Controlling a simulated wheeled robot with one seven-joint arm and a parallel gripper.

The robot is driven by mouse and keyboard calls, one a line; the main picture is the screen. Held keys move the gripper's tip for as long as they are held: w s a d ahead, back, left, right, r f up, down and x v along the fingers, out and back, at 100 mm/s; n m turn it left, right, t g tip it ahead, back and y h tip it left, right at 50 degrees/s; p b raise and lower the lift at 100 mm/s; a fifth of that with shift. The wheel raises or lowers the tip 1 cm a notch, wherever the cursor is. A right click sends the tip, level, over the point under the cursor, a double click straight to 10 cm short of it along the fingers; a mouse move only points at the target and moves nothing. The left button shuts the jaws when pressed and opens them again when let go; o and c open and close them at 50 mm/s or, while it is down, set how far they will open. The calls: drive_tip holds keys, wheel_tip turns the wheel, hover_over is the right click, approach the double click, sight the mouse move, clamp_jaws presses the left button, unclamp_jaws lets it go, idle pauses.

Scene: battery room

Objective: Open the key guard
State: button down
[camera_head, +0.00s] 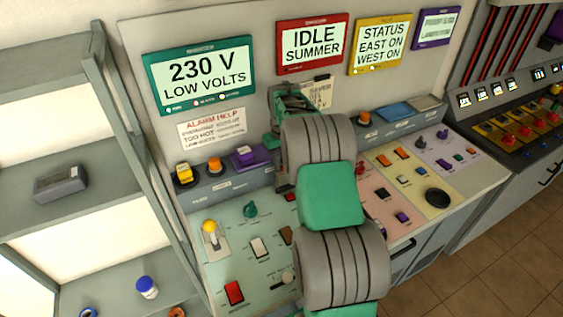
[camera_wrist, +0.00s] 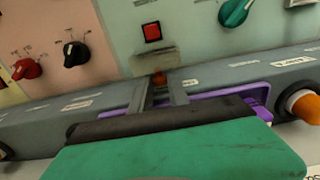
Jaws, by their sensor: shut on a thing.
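A purple-framed fixture (camera_wrist: 245,90) on the grey ledge lies just under my gripper in the wrist view. A purple fixture, probably the same one, shows on the ledge in the head view (camera_head: 258,158). A pale translucent plate (camera_wrist: 155,60), perhaps the key guard, stands at my fingertips. My gripper (camera_wrist: 159,88) is shut on it or on a small part at its edge; a small orange-brown spot shows between the fingers. In the head view my arm hides the fingertips. The key itself cannot be made out.
An orange button (camera_wrist: 305,104) sits close beside the fixture. A red button (camera_wrist: 152,32), a green knob (camera_wrist: 238,10) and a black knob (camera_wrist: 76,53) are on the console panels beyond. The wall displays (camera_head: 198,75) stand behind my arm. A grey shelf rack (camera_head: 120,180) stands at left.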

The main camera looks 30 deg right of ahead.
sight(282, 168)
drive_tip(key=shift+s, duration=0.1)
drive_tip(key=c, duration=1.5)
unclamp_jaws()
drive_tip(key=shift+s, duration=0.1)
drive_tip(key=shift+o, duration=1.2)
wheel_tip(282, 168, up, 8)
drive_tip(key=shift+f+b, duration=0.1)
drive_tip(key=shift+b, duration=0.9)
